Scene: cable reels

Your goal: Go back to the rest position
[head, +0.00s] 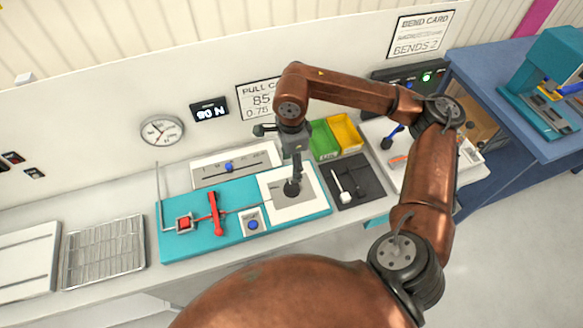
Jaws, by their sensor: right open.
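My copper-coloured right arm comes in from the right and bends down at the wrist. My right gripper (294,172) points down over the white square plate (309,206) at the right end of the teal board (190,246). It is open, and I see nothing held in it. A red lever (215,214), a small red block (184,222) and a blue button (252,225) are on the board to the left. My left gripper is not in view.
A wire rack (104,249) lies left of the board. Green (323,141) and yellow (346,134) bins stand behind the dark tool mat (352,181). A white tray (470,155) is further right. A blue table (490,70) bears a teal machine (545,80). A gauge (162,131) is on the back panel.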

